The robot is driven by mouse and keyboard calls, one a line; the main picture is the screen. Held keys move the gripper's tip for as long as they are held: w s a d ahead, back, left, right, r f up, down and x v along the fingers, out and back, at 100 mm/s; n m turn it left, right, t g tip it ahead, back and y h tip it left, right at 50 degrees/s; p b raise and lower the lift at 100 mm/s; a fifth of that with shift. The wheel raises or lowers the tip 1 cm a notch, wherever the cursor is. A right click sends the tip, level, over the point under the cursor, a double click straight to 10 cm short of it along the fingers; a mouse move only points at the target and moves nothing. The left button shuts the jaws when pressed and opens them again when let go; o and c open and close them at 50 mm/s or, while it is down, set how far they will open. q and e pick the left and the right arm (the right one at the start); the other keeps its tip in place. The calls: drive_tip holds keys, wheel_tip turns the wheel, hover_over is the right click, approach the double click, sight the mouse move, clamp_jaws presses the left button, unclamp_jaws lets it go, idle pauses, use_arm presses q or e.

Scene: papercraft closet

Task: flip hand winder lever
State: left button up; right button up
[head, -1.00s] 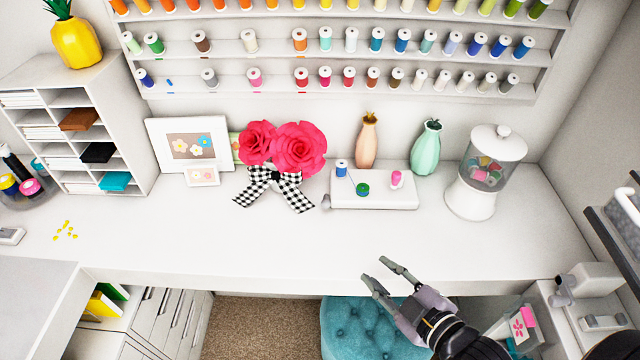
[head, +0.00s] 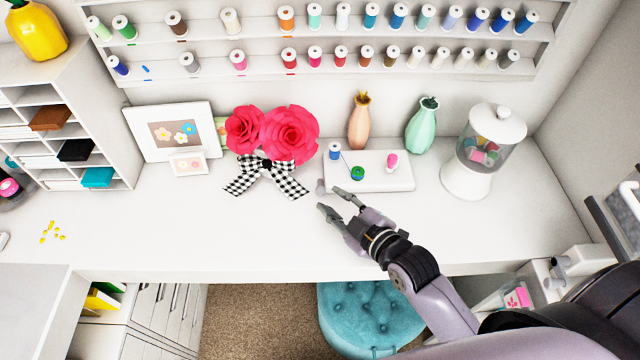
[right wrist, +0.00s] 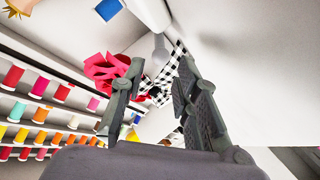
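The hand winder (head: 385,178) is a low white box with blue, green and pink spools on top, standing on the white desk. A small grey lever (head: 321,187) with a rounded end shows at its left side. In the right wrist view the lever (right wrist: 160,47) lies ahead, just beyond and between my fingertips, beside the white winder body (right wrist: 150,12). My right gripper (head: 329,199) is open and empty, just in front of the lever at the winder's front left corner. I cannot tell whether a finger touches it. My left gripper is not in view.
Red paper roses (head: 290,135) with a checkered bow (head: 270,175) stand left of the winder. Peach (head: 360,125) and mint (head: 421,127) vases stand behind it, a white canister (head: 465,180) to its right. The desk front (head: 200,235) is mostly clear.

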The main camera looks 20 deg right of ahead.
sight(323, 192)
drive_tip(key=x, duration=0.3)
drive_tip(key=shift+w+r+p, duration=0.1)
drive_tip(key=shift+w+p, duration=0.15)
drive_tip(key=shift+p, duration=0.05)
drive_tip(key=shift+x, duration=1.1)
drive_tip(key=shift+w+a, duration=0.15)
drive_tip(key=shift+w, duration=0.1)
drive_tip(key=shift+f, duration=0.3)
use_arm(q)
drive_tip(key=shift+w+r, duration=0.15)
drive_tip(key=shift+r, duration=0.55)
use_arm(e)
drive_tip(key=shift+c, duration=0.6)
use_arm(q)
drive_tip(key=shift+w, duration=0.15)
use_arm(e)
drive_tip(key=shift+w, duration=0.1)
clamp_jaws()
